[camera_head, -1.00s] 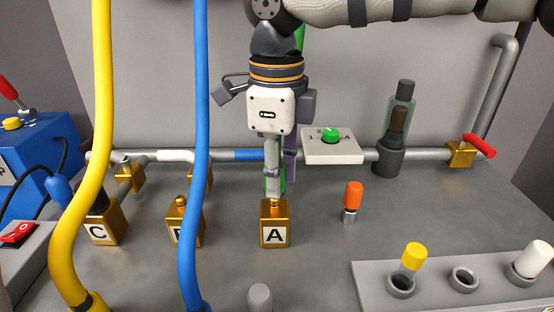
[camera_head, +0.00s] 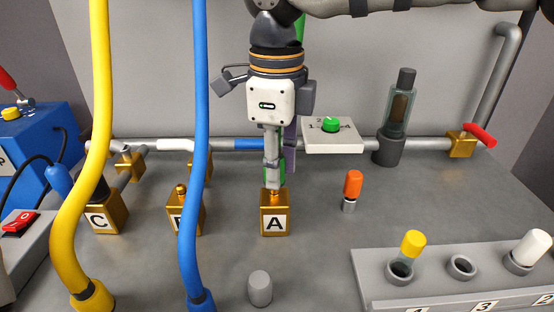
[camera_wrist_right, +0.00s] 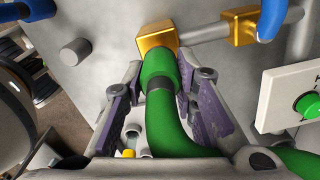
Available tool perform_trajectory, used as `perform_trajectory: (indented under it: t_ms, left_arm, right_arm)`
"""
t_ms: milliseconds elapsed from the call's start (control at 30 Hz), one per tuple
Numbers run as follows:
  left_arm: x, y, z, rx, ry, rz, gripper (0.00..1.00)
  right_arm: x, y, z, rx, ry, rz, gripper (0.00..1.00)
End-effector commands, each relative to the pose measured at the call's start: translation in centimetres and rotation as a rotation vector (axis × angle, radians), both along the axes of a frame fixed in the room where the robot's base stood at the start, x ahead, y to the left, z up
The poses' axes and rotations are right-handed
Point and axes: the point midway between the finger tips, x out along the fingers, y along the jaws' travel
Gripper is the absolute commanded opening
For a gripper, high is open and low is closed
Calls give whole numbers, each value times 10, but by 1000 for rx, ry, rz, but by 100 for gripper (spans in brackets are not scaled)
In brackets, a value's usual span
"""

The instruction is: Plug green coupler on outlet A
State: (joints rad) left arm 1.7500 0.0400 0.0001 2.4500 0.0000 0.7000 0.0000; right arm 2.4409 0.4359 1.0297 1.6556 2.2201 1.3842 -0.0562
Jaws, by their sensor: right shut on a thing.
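My right gripper (camera_head: 274,180) points down over outlet A (camera_head: 275,222), a gold block with a white A label. It is shut on the green coupler (camera_head: 282,173), which is mostly hidden behind the fingers in the head view. In the right wrist view the green coupler (camera_wrist_right: 156,68) lies between the purple-padded fingers, with its green hose curving away below. The coupler's far end meets the gold block of outlet A (camera_wrist_right: 157,37). I cannot tell how deeply it is seated. My left gripper is not in view.
Blue hose (camera_head: 194,150) and yellow hose (camera_head: 92,140) hang left of outlet A, partly over outlet B (camera_head: 179,215) and outlet C (camera_head: 105,216). A dial box (camera_head: 332,142), an orange-capped piece (camera_head: 352,188) and a rack (camera_head: 430,270) stand to the right.

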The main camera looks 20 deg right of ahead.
Motion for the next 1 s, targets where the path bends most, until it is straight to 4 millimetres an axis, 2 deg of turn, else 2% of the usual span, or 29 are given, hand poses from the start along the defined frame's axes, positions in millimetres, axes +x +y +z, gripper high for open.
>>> perform_trajectory:
  t_ms: [1000]
  left_arm:
    - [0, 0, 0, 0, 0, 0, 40]
  right_arm:
    - [0, 0, -26, -1, 1, -1, 0]
